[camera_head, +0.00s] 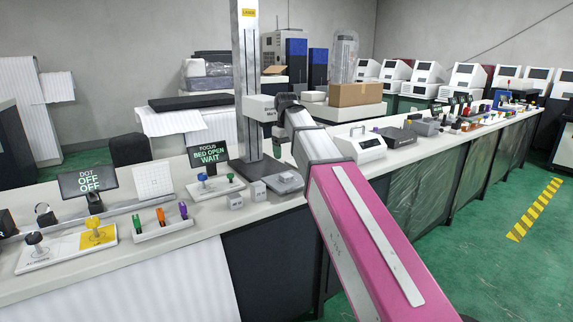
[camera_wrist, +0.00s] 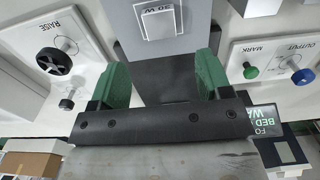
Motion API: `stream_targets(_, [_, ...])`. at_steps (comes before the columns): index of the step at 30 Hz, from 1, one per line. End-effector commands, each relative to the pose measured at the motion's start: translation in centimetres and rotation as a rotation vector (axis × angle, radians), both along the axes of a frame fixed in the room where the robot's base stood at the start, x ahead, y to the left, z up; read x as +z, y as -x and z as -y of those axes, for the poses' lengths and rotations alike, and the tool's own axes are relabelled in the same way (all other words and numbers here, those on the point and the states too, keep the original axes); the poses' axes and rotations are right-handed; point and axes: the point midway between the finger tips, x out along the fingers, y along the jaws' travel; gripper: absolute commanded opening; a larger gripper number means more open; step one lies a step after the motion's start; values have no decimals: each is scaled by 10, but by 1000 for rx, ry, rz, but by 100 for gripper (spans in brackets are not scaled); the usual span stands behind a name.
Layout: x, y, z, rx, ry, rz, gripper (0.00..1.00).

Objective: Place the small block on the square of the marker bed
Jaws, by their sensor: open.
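My gripper (camera_wrist: 162,75) is open and empty, with its green fingers well apart over a dark base. In the head view my gripper (camera_head: 277,148) hangs beside the laser column, partly hidden by my arm. The grey marker bed (camera_head: 289,180) lies below and in front of it. Two small pale blocks, one nearer the bed (camera_head: 258,190) and one further left (camera_head: 235,201), stand on the bench.
The laser column (camera_head: 247,80) rises close to my gripper. A knob panel (camera_head: 215,187) and a screen (camera_head: 209,154) reading "BED OPEN WAIT" stand left of it. A white machine (camera_head: 357,146) stands right. A tray of coloured pieces (camera_head: 160,227) is further left.

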Motion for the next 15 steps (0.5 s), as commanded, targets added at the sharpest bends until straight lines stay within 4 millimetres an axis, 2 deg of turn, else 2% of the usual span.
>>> stream_targets(3, [17, -1, 0, 0, 0, 2, 72])
stream_targets(6, [26, -1, 0, 0, 0, 0, 72])
stream_targets(15, [32, 0, 0, 0, 0, 0, 72])
